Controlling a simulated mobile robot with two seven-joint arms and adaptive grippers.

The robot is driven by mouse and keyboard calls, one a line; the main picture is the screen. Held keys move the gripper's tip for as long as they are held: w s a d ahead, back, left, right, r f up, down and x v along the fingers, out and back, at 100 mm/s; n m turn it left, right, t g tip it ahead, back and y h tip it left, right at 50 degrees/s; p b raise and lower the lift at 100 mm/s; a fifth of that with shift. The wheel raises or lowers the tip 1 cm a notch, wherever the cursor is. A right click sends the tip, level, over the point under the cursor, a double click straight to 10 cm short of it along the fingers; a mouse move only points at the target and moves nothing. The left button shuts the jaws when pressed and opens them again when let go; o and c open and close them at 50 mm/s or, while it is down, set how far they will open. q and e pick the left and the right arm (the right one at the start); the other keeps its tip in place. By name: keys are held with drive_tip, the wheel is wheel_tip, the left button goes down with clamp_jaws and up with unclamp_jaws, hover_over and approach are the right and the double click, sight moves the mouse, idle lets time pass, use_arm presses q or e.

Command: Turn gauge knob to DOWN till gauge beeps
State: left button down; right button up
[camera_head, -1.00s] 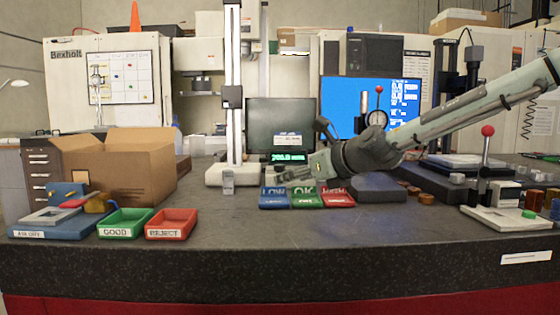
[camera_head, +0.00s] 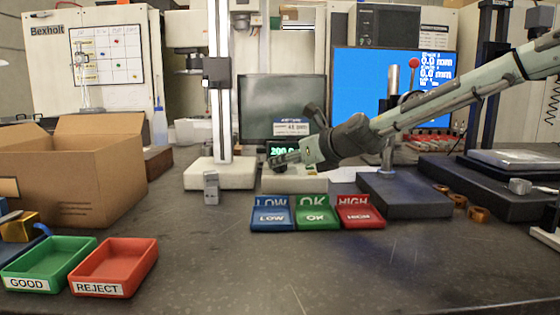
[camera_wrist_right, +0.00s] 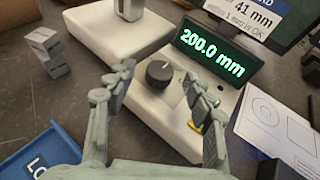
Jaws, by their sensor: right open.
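The black gauge knob (camera_wrist_right: 159,73) stands on a pale gauge base (camera_wrist_right: 150,112) in the right wrist view, in front of the green digital readout (camera_wrist_right: 212,55) that reads 200.0 mm. My right gripper (camera_wrist_right: 158,84) is open, with one finger on each side of the knob in the picture. I cannot tell whether either finger touches it. In the head view my right gripper (camera_head: 284,159) is over the gauge base (camera_head: 296,183), just in front of the readout (camera_head: 281,149). The knob cannot be made out there. My left gripper is not in view.
Blue LOW (camera_head: 271,217), green OK (camera_head: 314,216) and red HIGH (camera_head: 359,214) trays lie in front of the gauge. A tall stand (camera_head: 219,173) rises to its left, with a small grey block (camera_head: 211,188) before it. A dark monitor (camera_head: 281,95) stands behind.

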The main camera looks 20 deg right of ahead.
drive_tip(key=x, duration=0.4)
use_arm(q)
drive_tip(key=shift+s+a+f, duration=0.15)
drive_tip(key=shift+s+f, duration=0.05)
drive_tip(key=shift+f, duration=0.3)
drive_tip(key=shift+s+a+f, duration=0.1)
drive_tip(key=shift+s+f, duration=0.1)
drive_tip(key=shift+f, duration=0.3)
use_arm(e)
drive_tip(key=c, duration=1.2)
